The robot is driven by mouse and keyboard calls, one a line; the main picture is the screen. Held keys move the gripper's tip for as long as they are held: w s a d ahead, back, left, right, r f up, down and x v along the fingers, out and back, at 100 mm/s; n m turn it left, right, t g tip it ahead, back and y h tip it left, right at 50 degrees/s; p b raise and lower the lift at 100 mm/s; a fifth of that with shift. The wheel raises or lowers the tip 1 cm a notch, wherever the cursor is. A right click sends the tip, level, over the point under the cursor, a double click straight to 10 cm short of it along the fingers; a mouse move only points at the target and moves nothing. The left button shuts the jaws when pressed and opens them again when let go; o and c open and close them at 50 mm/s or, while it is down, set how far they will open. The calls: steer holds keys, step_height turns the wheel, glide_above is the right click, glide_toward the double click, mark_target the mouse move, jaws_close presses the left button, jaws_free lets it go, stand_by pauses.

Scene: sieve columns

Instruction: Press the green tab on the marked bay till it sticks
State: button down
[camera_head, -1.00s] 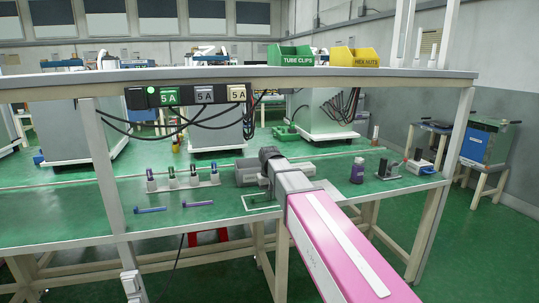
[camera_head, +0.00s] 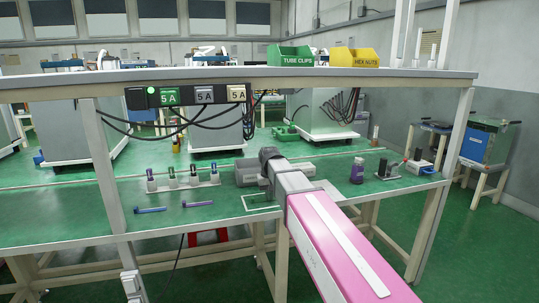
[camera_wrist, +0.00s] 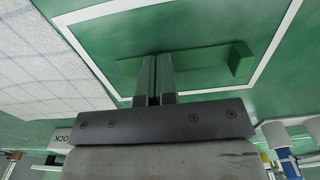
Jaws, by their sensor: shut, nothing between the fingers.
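The marked bay is a white outline (camera_head: 249,209) on the green bench top; it also shows in the wrist view (camera_wrist: 85,52). Inside it, in the wrist view, lies a low green piece with a flat bar and a raised block (camera_wrist: 241,62) at its right end. It is green on green, so I cannot tell which part is the tab. My gripper (camera_wrist: 155,62) is shut and empty, its fingertips over the left part of the flat bar. I cannot tell whether they touch it. In the head view my wrist hides part of the bay.
A rack of several coloured-top tubes (camera_head: 185,181) stands left of the bay, with blue (camera_head: 150,210) and purple (camera_head: 198,204) rods in front. A purple bottle (camera_head: 357,171) stands to the right. A shelf (camera_head: 300,75) with sockets and cables spans above.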

steer(key=shift+s+f, duration=0.1)
steer(key=shift+f, duration=0.1)
step_height(320, 180, up, 10)
stand_by(1.2)
steer(key=shift+r, duration=0.1)
stand_by(0.4)
